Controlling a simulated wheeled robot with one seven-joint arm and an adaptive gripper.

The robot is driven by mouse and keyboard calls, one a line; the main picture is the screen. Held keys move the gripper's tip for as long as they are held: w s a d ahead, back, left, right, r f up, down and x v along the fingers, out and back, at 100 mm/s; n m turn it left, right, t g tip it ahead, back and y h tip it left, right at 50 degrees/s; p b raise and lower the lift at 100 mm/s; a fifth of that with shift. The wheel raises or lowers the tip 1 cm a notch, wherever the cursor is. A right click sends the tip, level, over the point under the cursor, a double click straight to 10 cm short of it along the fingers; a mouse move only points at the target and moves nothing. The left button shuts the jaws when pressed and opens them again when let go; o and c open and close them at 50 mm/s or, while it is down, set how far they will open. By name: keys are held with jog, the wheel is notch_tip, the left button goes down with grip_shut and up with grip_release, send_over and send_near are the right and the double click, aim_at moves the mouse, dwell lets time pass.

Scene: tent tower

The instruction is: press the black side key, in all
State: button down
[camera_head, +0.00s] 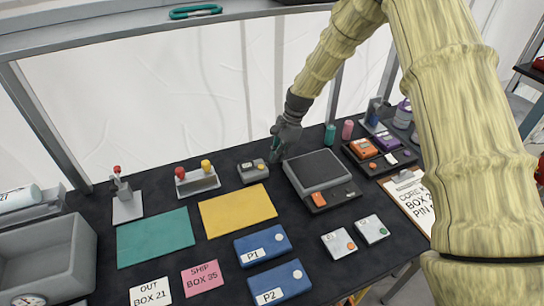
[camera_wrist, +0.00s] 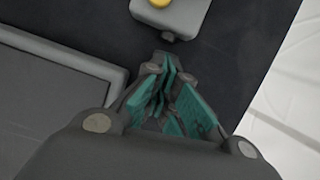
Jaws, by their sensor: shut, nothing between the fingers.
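A small grey box (camera_head: 254,172) stands on the dark table. It also shows at the top of the wrist view (camera_wrist: 178,14), with a yellow button (camera_wrist: 160,3) on it. A small dark key (camera_wrist: 168,37) sticks out of its near side in the wrist view. My gripper (camera_head: 276,155) is beside the box's right end in the head view. In the wrist view its teal-padded fingers (camera_wrist: 164,62) are shut and empty, with the tips just short of the dark key. Contact between them is not visible.
A large grey device (camera_head: 318,170) with a dark top stands close right of my gripper; its edge shows in the wrist view (camera_wrist: 100,66). A yellow mat (camera_head: 237,211) lies in front of the box. A two-knob stand (camera_head: 198,182) is left of it.

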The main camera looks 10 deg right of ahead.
jog(key=d, duration=0.1)
jog(key=d+r, duration=0.1)
jog(key=shift+w+d+b, duration=0.3)
jog(key=shift+w, duration=0.1)
jog(key=s+b+v, duration=0.1)
jog(key=b+v, duration=0.1)
jog(key=v, duration=0.7)
jog(key=shift+w, duration=0.35)
